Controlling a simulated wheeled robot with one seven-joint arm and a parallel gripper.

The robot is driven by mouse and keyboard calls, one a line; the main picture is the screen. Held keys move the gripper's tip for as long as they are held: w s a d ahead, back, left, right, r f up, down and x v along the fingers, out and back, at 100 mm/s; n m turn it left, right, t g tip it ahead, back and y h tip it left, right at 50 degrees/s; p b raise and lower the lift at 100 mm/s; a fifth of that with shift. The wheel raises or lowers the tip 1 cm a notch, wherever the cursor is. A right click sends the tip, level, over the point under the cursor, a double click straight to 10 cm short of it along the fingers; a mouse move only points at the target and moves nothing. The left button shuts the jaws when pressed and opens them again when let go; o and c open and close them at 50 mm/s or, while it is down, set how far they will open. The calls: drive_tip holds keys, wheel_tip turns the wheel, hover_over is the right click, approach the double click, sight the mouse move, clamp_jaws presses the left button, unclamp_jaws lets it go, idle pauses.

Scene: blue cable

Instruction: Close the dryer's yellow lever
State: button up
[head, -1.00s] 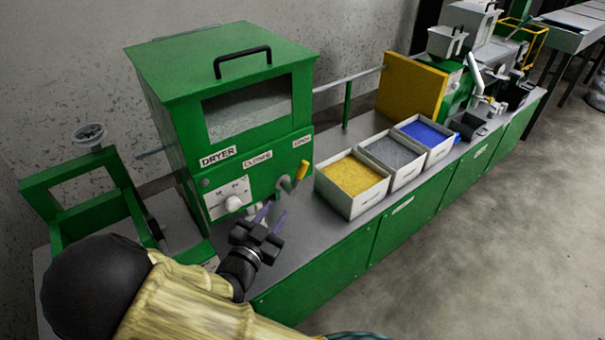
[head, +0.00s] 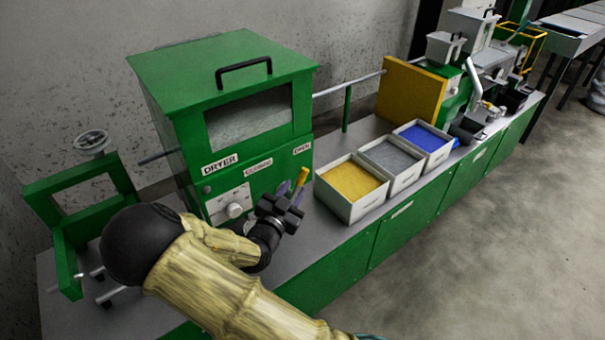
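The green dryer (head: 225,110) stands at the left of the bench, with a glass window and labels on its front. Its yellow lever (head: 303,176) is at the lower right of the front, with its end pointing up and to the right. The lever's lower part and pivot are hidden behind the gripper.
Three open trays of yellow (head: 348,207), grey (head: 386,180) and blue (head: 420,154) granules stand close to the right of the lever. A white dial (head: 234,210) is on the dryer front, left of my gripper. The floor at right is clear.

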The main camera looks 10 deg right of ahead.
sight(300, 180)
drive_tip(key=p+x, duration=0.1)
drive_tip(key=x, duration=0.5)
drive_tip(key=shift+w+d, duration=0.2)
drive_tip(key=shift+w, duration=0.05)
drive_tip(key=shift+c, duration=0.2)
clamp_jaws()
